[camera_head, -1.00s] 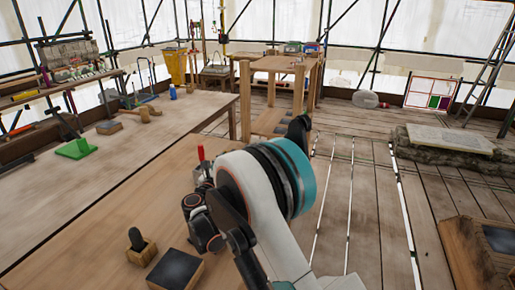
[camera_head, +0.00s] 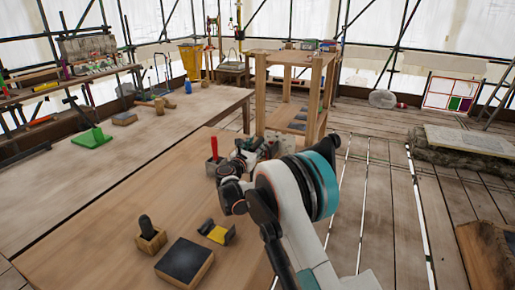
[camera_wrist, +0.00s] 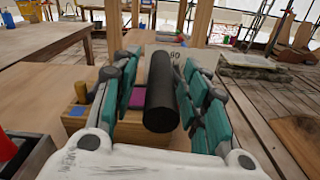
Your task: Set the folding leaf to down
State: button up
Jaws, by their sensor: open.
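A brown wooden surface (camera_head: 185,185) lies level beside the paler workbench (camera_head: 60,195) in the head view. I cannot tell for certain whether it is the folding leaf, and no hinge is clear. My gripper (camera_head: 262,148) is over its far end, partly hidden by my arm. In the wrist view my gripper (camera_wrist: 160,85) has its teal-padded fingers apart. A dark cylinder (camera_wrist: 161,95) shows between the fingers; contact is unclear. A wooden block with a magenta patch (camera_wrist: 138,97) is behind it.
A red-handled item (camera_head: 213,148) stands near my gripper. A black-knobbed block (camera_head: 149,235), a dark-topped block (camera_head: 185,262) and a yellow-and-black item (camera_head: 216,232) sit nearer. A wooden shelf table (camera_head: 290,65) stands beyond.

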jog(key=shift+w+d, duration=0.25)
jog(key=shift+w, duration=0.4)
grip_shut()
jog(key=shift+d, duration=0.1)
